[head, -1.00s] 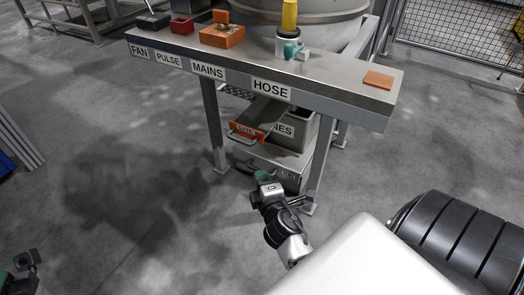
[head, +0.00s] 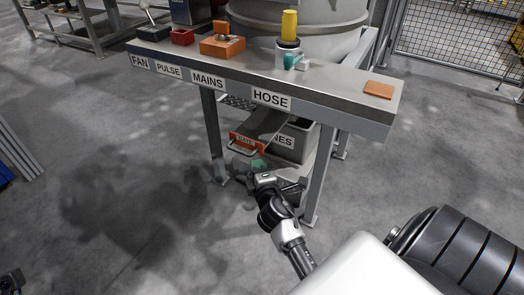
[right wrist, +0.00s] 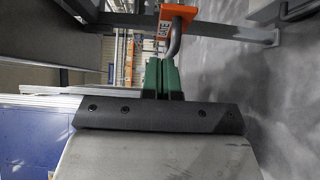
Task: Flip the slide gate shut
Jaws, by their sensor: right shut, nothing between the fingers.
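The slide gate (head: 270,126) is a grey plate under the bench, with an orange label plate (head: 243,139) and a grey bar handle at its front. In the right wrist view the orange plate (right wrist: 177,17) and its bent grey handle (right wrist: 175,42) show just beyond the fingertips. My right gripper (head: 258,163) is just below the handle in the head view. Its green fingers (right wrist: 161,65) are shut together and empty. I cannot tell whether they touch the handle. My left gripper (head: 12,281) shows only partly at the lower left corner.
A grey bin (head: 296,140) stands beside the gate, under the bench (head: 345,95). The bench carries a red box (head: 182,37), an orange switch block (head: 222,46), a yellow-topped hose fitting (head: 289,25) and an orange pad (head: 378,89). Bench legs (head: 316,180) flank the space. The floor to the left is clear.

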